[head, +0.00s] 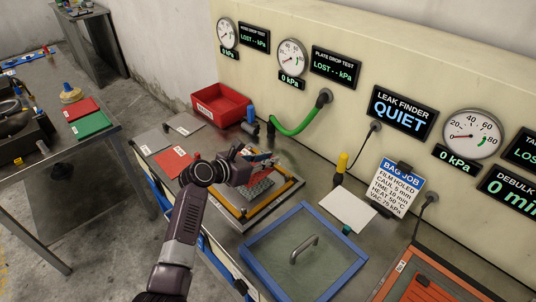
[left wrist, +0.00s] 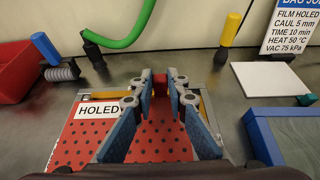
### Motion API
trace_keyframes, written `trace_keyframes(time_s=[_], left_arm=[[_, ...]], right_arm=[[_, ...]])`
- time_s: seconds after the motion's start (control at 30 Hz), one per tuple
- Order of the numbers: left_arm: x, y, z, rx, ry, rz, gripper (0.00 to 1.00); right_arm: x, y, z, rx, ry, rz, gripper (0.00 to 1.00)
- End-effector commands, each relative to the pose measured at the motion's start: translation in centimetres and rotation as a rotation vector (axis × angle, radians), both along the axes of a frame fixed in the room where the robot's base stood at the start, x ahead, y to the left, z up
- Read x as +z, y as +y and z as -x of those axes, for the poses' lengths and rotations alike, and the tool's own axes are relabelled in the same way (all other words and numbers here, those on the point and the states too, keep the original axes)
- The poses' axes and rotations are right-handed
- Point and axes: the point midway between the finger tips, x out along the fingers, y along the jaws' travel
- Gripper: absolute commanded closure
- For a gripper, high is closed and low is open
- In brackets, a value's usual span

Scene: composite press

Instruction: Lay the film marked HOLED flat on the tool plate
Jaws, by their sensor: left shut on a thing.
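My left gripper (head: 266,160) is over the tool plate's area, and in the left wrist view its blue-padded fingers (left wrist: 161,88) close on a small red piece, seemingly a tab of the film. The film marked HOLED (left wrist: 155,138), red with dark holes and a white label, spreads below and between the fingers. I cannot tell whether it touches the plate. The tool plate shows inside an orange-yellow frame (head: 285,197); my gripper and the film hide much of it. My right gripper is not in view.
A red bin (head: 221,103) and a green hose (head: 296,126) stand behind. Another red sheet (head: 172,162) and grey sheets (head: 152,140) lie to the left. A blue-framed glass lid (head: 305,262) with a handle is to the right, with a white board (head: 347,210) behind it.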

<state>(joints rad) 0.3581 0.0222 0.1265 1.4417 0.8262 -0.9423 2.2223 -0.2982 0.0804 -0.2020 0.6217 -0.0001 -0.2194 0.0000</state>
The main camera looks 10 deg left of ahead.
Motion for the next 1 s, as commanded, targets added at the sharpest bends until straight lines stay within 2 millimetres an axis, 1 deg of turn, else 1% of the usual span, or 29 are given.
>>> trace_keyframes(time_s=[0.03,0.23,0.4,0.6,1.0], left_arm=[[-0.7,0.0,0.0,0.001,0.0,0.002,1.0],[-2.7,0.0,0.0,0.0,-0.001,0.001,1.0],[-3.9,0.0,0.0,0.0,-0.001,0.002,1.0],[-4.4,0.0,0.0,0.001,-0.002,0.001,1.0],[-4.5,0.0,0.0,0.001,-0.002,0.001,1.0]], right_arm=[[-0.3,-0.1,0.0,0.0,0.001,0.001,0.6],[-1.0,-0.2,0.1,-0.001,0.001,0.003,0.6],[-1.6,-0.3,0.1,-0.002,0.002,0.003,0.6],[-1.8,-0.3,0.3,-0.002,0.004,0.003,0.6],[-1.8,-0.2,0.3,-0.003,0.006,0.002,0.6]])
